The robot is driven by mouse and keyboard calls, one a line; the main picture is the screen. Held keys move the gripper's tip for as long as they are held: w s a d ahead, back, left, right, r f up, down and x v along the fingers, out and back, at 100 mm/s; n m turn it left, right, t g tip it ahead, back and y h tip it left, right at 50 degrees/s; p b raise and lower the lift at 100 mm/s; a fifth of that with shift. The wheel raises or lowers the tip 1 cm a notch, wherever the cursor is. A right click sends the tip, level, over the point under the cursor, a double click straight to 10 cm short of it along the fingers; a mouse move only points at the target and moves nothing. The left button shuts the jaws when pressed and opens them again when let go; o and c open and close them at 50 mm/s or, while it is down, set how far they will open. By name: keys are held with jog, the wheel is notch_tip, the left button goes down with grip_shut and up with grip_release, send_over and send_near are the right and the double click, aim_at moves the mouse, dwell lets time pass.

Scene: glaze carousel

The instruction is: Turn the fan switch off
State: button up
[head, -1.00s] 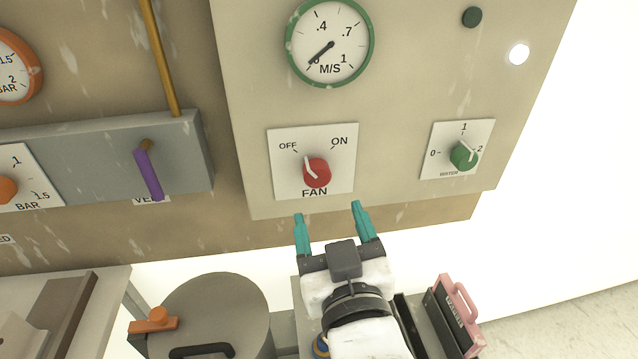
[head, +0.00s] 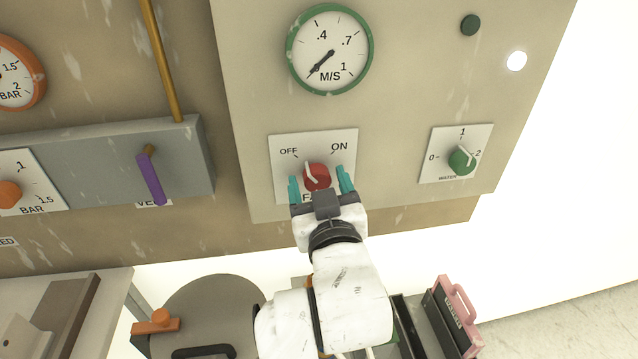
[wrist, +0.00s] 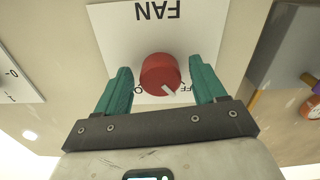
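The red fan knob (head: 317,177) sits on a white plate (head: 283,153) marked OFF at left and ON at right. Its white pointer line tilts up and left, toward OFF. My gripper (head: 320,183) is open, with one teal finger on each side of the knob. In the wrist view, where the plate appears upside down, the knob (wrist: 160,73) lies between the two fingers, with gaps on both sides. The white line there points to the lower right, toward the partly hidden OFF lettering.
A green-rimmed M/S gauge (head: 330,49) above reads near zero. A green water knob (head: 462,160) is at right, and a purple lever (head: 151,178) at left. A grey lidded drum (head: 207,305) and a pink-handled case (head: 455,316) are below.

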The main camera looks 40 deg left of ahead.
jog(key=c, duration=1)
jog(key=shift+n, duration=0.9)
jog(key=o, duration=1.1)
jog(key=shift+c, duration=0.2)
jog(key=v, duration=1.1)
jog(key=shift+b, duration=0.45)
jog(key=shift+w, duration=0.1)
